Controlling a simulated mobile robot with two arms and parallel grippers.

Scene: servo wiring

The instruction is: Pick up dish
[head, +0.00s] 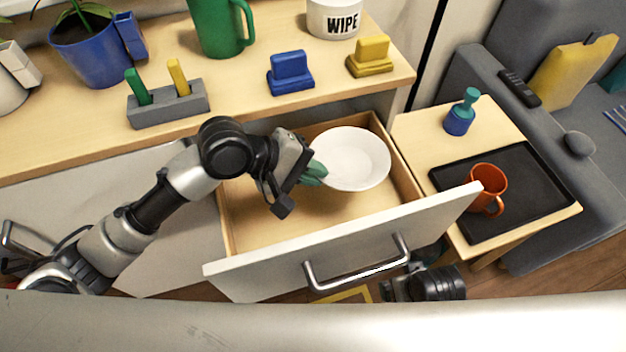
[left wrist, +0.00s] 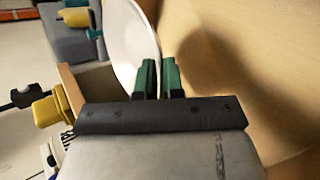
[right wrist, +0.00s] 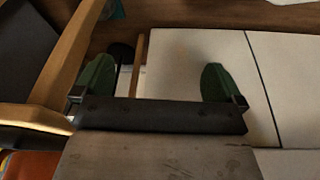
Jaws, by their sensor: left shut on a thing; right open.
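The white dish (head: 352,158) is a round, shallow bowl in or just above the open drawer (head: 262,232) in the head view. My left gripper (head: 314,172) has its green fingers shut on the dish's left rim. In the left wrist view the dish (left wrist: 128,45) stands at the fingers (left wrist: 158,78), its rim running down to them. Whether the dish touches the drawer floor is unclear. My right gripper (right wrist: 158,85) is open and empty, its two green fingers wide apart; in the head view its arm shows low, below the drawer front.
The drawer front has a metal handle (head: 358,268). The counter above holds a green pitcher (head: 218,28), a WIPE pot (head: 334,20), blue (head: 290,75) and yellow (head: 370,57) blocks. On the right, a side table carries a black tray (head: 530,185), an orange mug (head: 486,186) and a blue bottle (head: 460,116).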

